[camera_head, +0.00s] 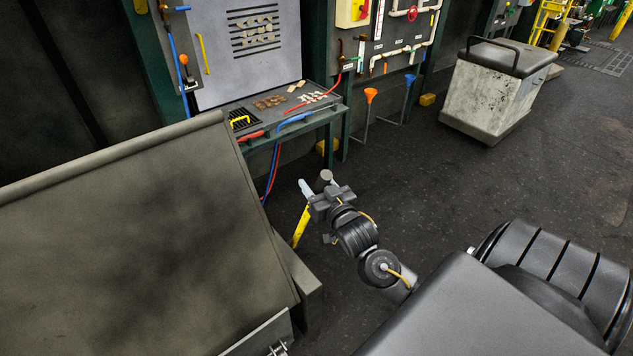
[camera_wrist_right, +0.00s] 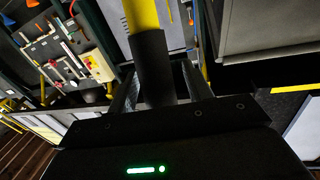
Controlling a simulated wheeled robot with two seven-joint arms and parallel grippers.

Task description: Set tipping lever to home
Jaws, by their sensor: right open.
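The tipping lever is a yellow bar with a black grip. In the head view its yellow bar (camera_head: 301,227) slants just below my right gripper, and its grip is hard to make out there. In the right wrist view the yellow bar (camera_wrist_right: 141,15) enters from the top and its black grip (camera_wrist_right: 152,58) lies between the two fingers. My right gripper (camera_head: 316,186) is open around the grip; in the wrist view the fingers (camera_wrist_right: 154,88) stand to either side with gaps showing. My left gripper is not in view.
A large dark tilted bin (camera_head: 130,250) fills the left of the head view, close to the lever. A workbench (camera_head: 335,105) with small parts stands behind. A grey lidded box (camera_head: 490,95) stands at the back right. The dark floor (camera_head: 480,185) between is clear.

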